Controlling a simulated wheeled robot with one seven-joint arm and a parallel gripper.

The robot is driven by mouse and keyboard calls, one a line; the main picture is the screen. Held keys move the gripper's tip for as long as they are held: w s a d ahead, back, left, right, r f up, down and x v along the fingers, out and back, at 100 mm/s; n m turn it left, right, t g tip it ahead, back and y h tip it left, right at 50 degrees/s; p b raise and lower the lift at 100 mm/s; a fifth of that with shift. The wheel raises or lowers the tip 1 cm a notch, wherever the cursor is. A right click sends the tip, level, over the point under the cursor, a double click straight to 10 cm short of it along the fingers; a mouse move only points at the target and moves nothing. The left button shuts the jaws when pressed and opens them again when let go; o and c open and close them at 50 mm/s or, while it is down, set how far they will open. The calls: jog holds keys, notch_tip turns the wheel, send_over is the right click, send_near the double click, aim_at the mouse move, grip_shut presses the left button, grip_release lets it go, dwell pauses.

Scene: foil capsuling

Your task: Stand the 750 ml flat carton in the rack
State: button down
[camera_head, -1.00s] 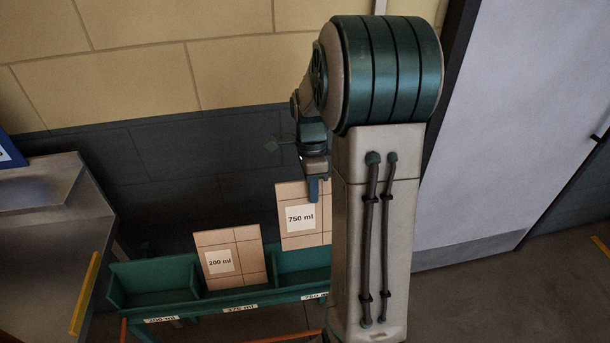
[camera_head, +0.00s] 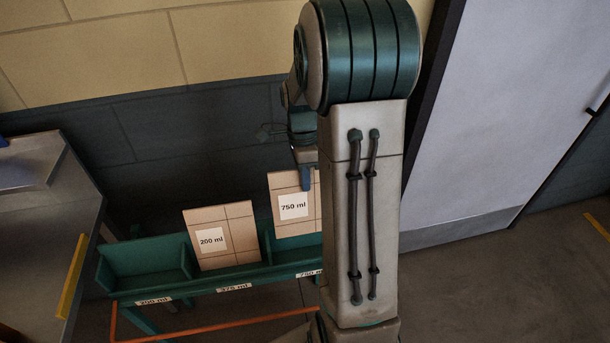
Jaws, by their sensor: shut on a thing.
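The 750 ml flat carton (camera_head: 291,222), tan with a white label, stands upright at the right compartment of the green rack (camera_head: 150,287). My gripper (camera_head: 306,184) is shut on the carton's top edge. The carton's right side is hidden behind my arm. The right compartment's front label reads 750 ml and is partly hidden by my arm.
A 200 ml carton (camera_head: 225,236) stands in the middle compartment, labelled 375 ml. The left compartment, labelled 200 ml, is empty. A metal table (camera_head: 45,210) with a yellow edge strip stands at left. An orange rail (camera_head: 220,328) runs in front of the rack.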

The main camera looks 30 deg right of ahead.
jog(key=shift+w+d+f+b+x, duration=0.1)
jog(key=shift+w+b+x, duration=0.25)
jog(key=shift+b+x, duration=1.15)
jog(key=shift+w+d+f+b+x, duration=0.15)
jog(key=shift+w+b+x, duration=0.2)
jog(key=shift+b+x, duration=1.15)
jog(key=shift+w+d+r+b+x, duration=0.1)
jog(key=shift+w+b+x, duration=0.35)
jog(key=shift+x, duration=1.9)
jog(key=shift+s, duration=0.1)
jog(key=c, duration=1.5)
grip_release()
notch_tip(320, 180, up, 15)
jog(key=n+t, duration=0.2)
jog(key=n, duration=0.7)
send_over(305, 206)
jog(key=s+a, duration=0.3)
jog(key=a, duration=0.2)
jog(key=s+a+f+n+t, duration=0.2)
jog(key=s+a+n, duration=0.4)
jog(key=s+n, duration=0.3)
jog(key=n+t, duration=0.1)
jog(key=n, duration=0.2)
jog(key=shift+a+h, duration=0.15)
jog(key=shift+h, duration=0.25)
